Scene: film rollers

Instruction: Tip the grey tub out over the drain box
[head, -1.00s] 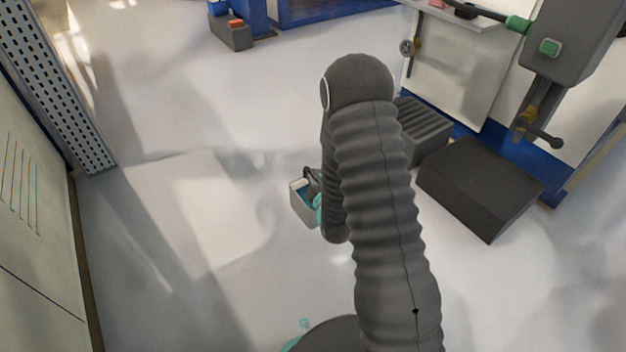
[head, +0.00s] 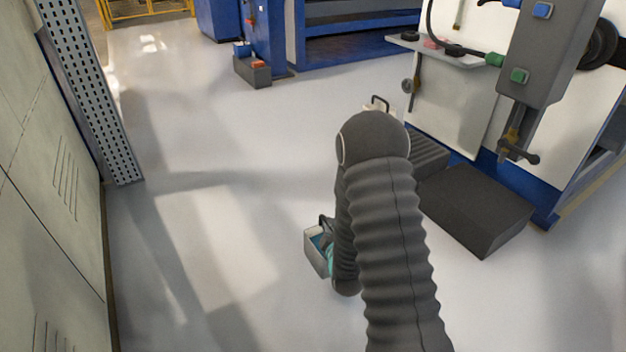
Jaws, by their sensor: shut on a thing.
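A grey box with a slatted top (head: 431,160), which looks like the drain box, stands on the floor to the right, beyond my arm. My arm covers its left part.
A dark flat-topped box (head: 478,208) stands beside the slatted box, before a white and blue machine (head: 450,110). A low grey box with a red item (head: 253,72) lies at the back. A cabinet (head: 50,200) lines the left. The floor between is clear.

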